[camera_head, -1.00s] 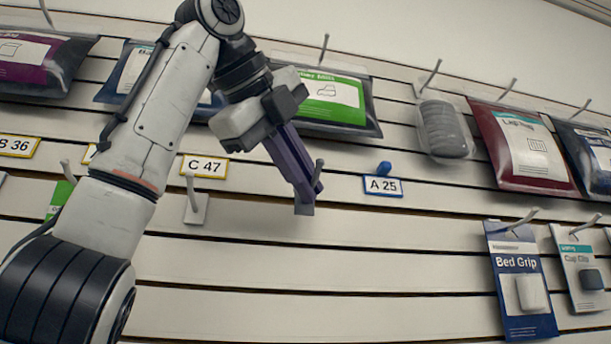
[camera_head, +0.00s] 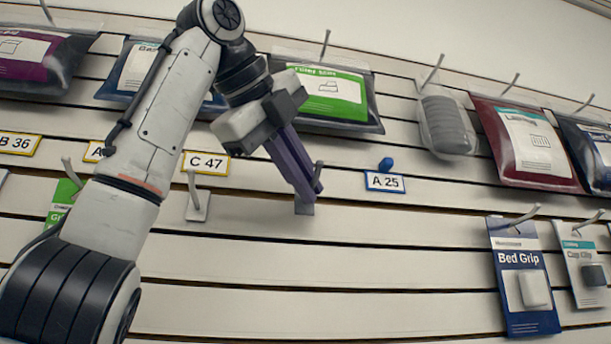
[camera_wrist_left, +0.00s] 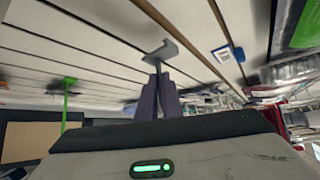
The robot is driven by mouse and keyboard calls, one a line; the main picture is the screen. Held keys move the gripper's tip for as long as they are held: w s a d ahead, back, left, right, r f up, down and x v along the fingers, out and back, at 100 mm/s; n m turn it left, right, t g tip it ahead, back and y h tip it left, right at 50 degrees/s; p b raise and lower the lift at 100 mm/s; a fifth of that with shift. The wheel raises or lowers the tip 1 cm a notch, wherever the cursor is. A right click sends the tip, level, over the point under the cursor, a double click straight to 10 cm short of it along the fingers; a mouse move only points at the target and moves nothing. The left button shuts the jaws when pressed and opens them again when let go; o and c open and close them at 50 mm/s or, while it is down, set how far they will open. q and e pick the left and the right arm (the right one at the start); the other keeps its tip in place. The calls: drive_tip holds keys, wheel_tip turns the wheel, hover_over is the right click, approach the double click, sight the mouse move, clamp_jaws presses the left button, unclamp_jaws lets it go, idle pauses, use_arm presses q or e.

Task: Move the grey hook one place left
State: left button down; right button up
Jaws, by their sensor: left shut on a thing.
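The grey hook (camera_head: 304,209) is at the slatted wall between the C 47 and A 25 labels. Its small base plate and upturned tip show around my purple fingers. My left gripper (camera_head: 303,184) is shut on this hook. In the left wrist view, the two fingers (camera_wrist_left: 160,96) are close together at the grey hook plate (camera_wrist_left: 160,52). I cannot tell whether the plate is seated in the slat. Another, empty grey hook (camera_head: 197,208) is on the wall to the left, under the C 47 label (camera_head: 206,163). My right gripper is not in view.
A blue peg (camera_head: 386,164) sits above the A 25 label (camera_head: 385,182). Bagged goods hang above, including a green-labelled pack (camera_head: 328,92) behind my wrist. Bed Grip (camera_head: 521,275) hangs at lower right. The slats below the held hook are bare.

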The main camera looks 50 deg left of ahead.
sight(301, 204)
use_arm(q)
drive_tip(key=shift+w+a, duration=0.5)
drive_tip(key=shift+a, duration=0.35)
drive_tip(key=shift+p, duration=0.4)
drive_tip(key=shift+w+a+p, duration=0.5)
drive_tip(key=shift+w+a, duration=0.1)
drive_tip(key=shift+a, duration=0.35)
idle(2.6)
drive_tip(key=shift+a+f+b, duration=0.1)
drive_tip(key=shift+f+b, duration=0.4)
idle(1.4)
drive_tip(key=c, duration=1.8)
unclamp_jaws()
drive_tip(key=shift+w+a, duration=0.1)
drive_tip(key=shift+c, duration=0.2)
